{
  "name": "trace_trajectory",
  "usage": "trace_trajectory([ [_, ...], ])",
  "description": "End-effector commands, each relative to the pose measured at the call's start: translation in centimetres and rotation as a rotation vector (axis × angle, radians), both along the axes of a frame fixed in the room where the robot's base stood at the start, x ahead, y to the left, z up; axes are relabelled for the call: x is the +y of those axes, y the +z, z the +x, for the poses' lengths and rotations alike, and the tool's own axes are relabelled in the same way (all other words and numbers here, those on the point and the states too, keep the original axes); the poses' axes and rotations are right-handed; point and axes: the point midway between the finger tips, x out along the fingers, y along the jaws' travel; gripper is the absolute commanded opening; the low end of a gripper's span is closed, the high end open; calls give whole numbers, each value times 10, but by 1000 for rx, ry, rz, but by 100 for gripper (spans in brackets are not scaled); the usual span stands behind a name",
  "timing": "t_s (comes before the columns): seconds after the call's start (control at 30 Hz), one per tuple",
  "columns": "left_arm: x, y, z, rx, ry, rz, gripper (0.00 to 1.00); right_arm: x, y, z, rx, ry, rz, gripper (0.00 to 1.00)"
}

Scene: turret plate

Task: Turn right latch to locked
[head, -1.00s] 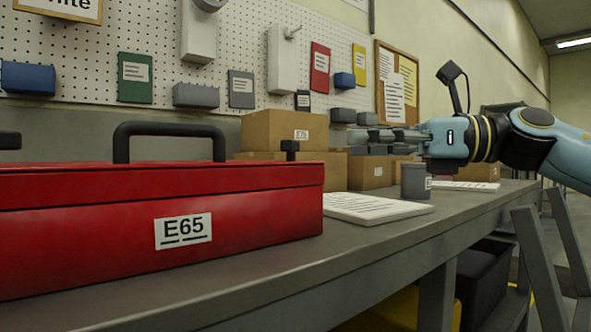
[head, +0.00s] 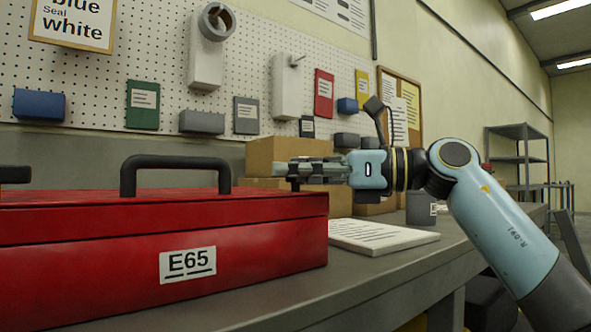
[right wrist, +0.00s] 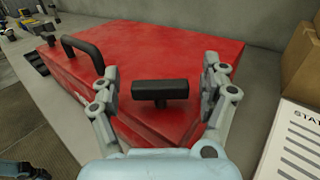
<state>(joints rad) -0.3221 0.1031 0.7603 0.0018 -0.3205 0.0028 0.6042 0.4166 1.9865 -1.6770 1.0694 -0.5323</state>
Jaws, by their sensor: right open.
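The red toolbox (head: 110,245) marked E65 sits on the bench with its lid down. Its right latch (right wrist: 160,89) is a black T-shaped knob on the lid's right end. In the right wrist view its bar lies crosswise between my fingers, apart from both. In the head view my gripper largely hides the latch. My right gripper (head: 282,170) is open above the lid's right end; in its wrist view the fingers (right wrist: 161,72) stand on either side of the latch. The left latch (head: 14,174) is at the head view's left edge.
The black carry handle (head: 175,164) arches up from the lid, left of my right gripper. A white printed sheet or pad (head: 382,236), a grey cup (head: 421,208) and cardboard boxes (head: 270,152) are to the right and behind. A pegboard stands behind the bench.

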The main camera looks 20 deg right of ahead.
Motion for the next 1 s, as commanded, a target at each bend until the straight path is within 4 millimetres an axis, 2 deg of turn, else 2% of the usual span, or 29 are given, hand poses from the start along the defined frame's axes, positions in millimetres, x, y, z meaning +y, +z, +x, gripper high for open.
trace_trajectory([
  [0.3, 0, 0, 0, 0, 0, 0, 0, 2, 0, 1, 1, 0, -1, 78],
  [0.73, 0, 0, 2, -3, 0, 0, 0, 1, 0, 1, 1, 0, -1, 22],
  [1.0, 0, 8, 7, -15, 0, -1, 0, 2, 2, 0, -1, -33, -1, 22],
])
